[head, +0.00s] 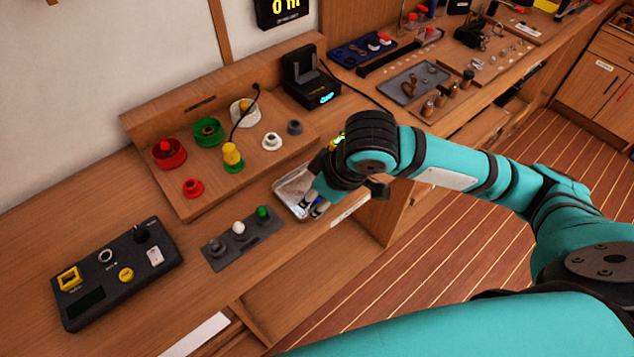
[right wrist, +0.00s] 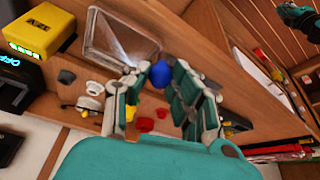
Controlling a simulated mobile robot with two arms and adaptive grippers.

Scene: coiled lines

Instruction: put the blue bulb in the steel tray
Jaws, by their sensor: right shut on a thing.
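The blue bulb (right wrist: 160,75) shows in the right wrist view, held between the fingertips of my right gripper (right wrist: 162,70). In the head view my right gripper (head: 314,206) points down at the front part of the steel tray (head: 287,186), and its hand covers the tray's right side. The bulb is hidden or too small to make out there. The tray also shows in the right wrist view (right wrist: 122,40), looking empty, just beyond the fingertips. I cannot tell whether the bulb touches the tray. My left gripper is not in view.
A dark strip (head: 244,241) with grey, white and green bulbs lies left of the tray. A wooden board (head: 200,181) with coloured sockets stands behind. A black control box (head: 118,275) sits at front left. Bare bench lies between them.

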